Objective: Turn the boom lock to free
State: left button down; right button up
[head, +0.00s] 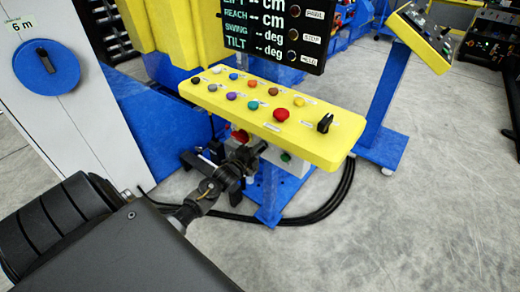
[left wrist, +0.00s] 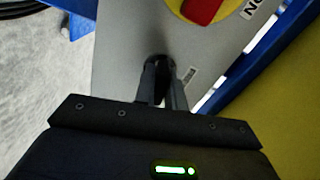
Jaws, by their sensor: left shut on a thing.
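My left gripper (head: 243,160) reaches in below the yellow control panel (head: 315,143), in front of the grey box under it. In the left wrist view its two fingers (left wrist: 163,88) are shut on a small black knob (left wrist: 161,66) on the grey face (left wrist: 125,45). The fingers hide most of the knob, so its turned position cannot be told. A small label beside it is too blurred to read, so I cannot confirm from its text that this is the boom lock. My right gripper is not in view.
A red handle on a yellow disc (left wrist: 205,8) is close to the fingers. The yellow panel above carries several coloured buttons and a black selector (head: 324,123). Black cables (head: 335,195) lie around the blue stand.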

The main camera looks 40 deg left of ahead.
pick_arm(q)
jog(key=n, duration=0.2)
jog(key=shift+n+p, duration=0.35)
jog(key=shift+n, duration=0.05)
jog(key=n+p, duration=0.1)
jog(key=n, duration=0.3)
jog(key=shift+n, duration=0.3)
jog(key=n, duration=0.2)
jog(key=shift+n+p, duration=0.3)
jog(key=shift+p, duration=0.1)
jog(key=n+p, duration=0.1)
jog(key=n, duration=0.3)
jog(key=shift+n, duration=0.9)
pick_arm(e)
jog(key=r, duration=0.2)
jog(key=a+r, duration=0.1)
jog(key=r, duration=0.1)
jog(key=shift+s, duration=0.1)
pick_arm(q)
jog(key=shift+f, duration=0.1)
jog(key=c, duration=1.5)
grip_release()
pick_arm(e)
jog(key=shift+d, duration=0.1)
pick_arm(q)
jog(key=shift+o, duration=0.2)
